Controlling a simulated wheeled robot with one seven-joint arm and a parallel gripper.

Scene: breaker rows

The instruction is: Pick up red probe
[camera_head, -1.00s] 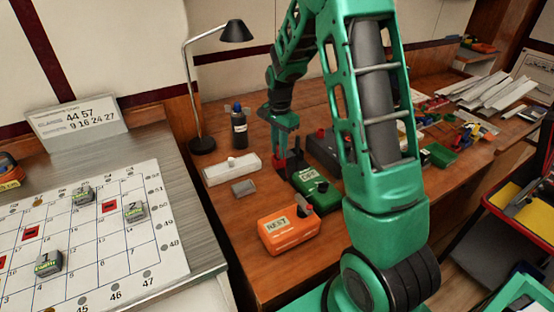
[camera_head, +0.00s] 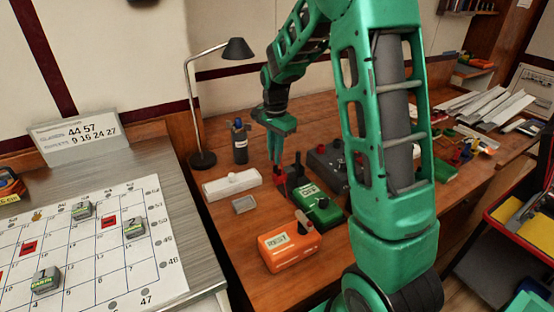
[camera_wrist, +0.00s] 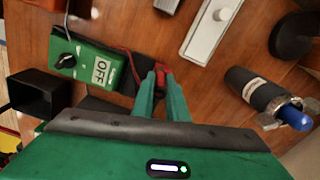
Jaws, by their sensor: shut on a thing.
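The red probe (camera_wrist: 160,74) shows in the wrist view between the tips of my gripper (camera_wrist: 160,86), which is shut on it. A thin red lead runs from beside the probe toward the green meter box (camera_wrist: 88,60), which has a black knob and an OFF label. In the head view my gripper (camera_head: 278,162) points down over the wooden bench, behind the green box (camera_head: 317,203). A red part (camera_head: 281,182) shows just below its tips. The probe's lower end is mostly hidden by the fingers, and I cannot tell whether it touches the bench.
An orange box (camera_head: 290,247) stands in front of the green one. A white strip (camera_head: 232,185), a grey block (camera_head: 244,204), a dark bottle (camera_head: 240,142) and a desk lamp (camera_head: 202,160) stand to the left. A dark box (camera_head: 328,163) lies right. The bench's front left is clear.

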